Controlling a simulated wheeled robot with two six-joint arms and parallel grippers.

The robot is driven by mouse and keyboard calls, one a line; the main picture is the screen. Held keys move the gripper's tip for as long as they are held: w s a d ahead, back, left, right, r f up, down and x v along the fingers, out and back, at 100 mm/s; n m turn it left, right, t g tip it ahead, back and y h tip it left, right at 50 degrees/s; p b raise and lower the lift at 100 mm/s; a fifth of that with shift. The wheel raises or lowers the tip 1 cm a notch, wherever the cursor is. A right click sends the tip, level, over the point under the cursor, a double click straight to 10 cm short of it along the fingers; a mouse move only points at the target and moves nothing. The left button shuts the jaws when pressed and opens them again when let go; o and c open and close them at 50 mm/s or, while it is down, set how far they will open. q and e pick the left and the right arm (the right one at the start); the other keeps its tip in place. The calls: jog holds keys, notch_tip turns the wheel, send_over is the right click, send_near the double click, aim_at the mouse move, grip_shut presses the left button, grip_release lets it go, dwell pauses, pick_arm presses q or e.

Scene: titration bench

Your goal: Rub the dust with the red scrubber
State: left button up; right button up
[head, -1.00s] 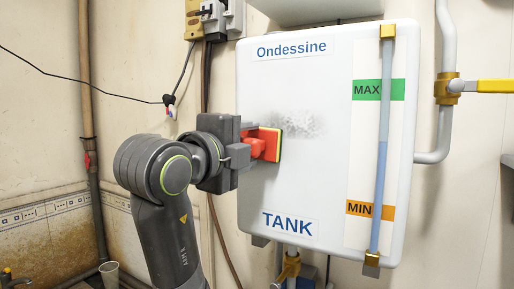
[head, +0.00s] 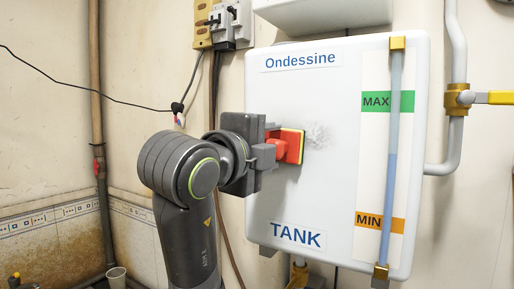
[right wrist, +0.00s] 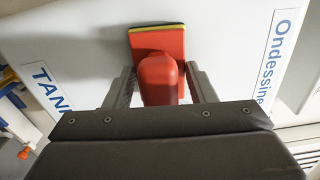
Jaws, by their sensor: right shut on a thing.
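The red scrubber (head: 291,147) has a red back with a yellow and dark pad edge facing the tank. My right gripper (head: 268,152) is shut on its red handle, from the left side of the tank. In the right wrist view the scrubber (right wrist: 158,42) shows between the two fingers of the gripper (right wrist: 160,78). The pad is at the white tank front (head: 335,185); whether it touches is hard to tell. The grey dust patch (head: 318,134) shows just right of the pad and above it; part of it may be hidden behind the scrubber. My left gripper is not in view.
The tank has a level gauge tube (head: 391,150) with MAX and MIN marks on its right. A pipe with a yellow valve handle (head: 497,98) runs at the right. Switch boxes (head: 232,22) and a hanging black cable (head: 90,108) are at the left.

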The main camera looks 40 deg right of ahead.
aim_at(293, 146)
jog(key=shift+s+d, duration=0.35)
jog(key=shift+s, duration=0.45)
jog(key=shift+s+d, duration=0.3)
jog(key=shift+s, duration=0.45)
jog(key=shift+s+d, duration=0.25)
jog(key=shift+s, duration=0.35)
jog(key=shift+s+d, duration=0.25)
jog(key=shift+s, duration=0.35)
jog(key=shift+s+d, duration=0.25)
jog(key=shift+s, duration=0.35)
jog(key=shift+s+d+p, duration=0.3)
jog(key=shift+s+d, duration=0.05)
jog(key=shift+s, duration=0.45)
jog(key=shift+s+d+p, duration=0.3)
jog(key=shift+s, duration=0.5)
jog(key=shift+a+f+b, duration=0.25)
jog(key=shift+a+b, duration=0.1)
jog(key=shift+b, duration=0.2)
jog(key=b+v, duration=0.1)
jog(key=v, duration=0.1)
jog(key=b+v, duration=0.2)
jog(key=v, duration=0.1)
jog(key=shift+s+a+r, duration=0.1)
jog(key=shift+s+r, duration=0.05)
jog(key=shift+r, duration=0.1)
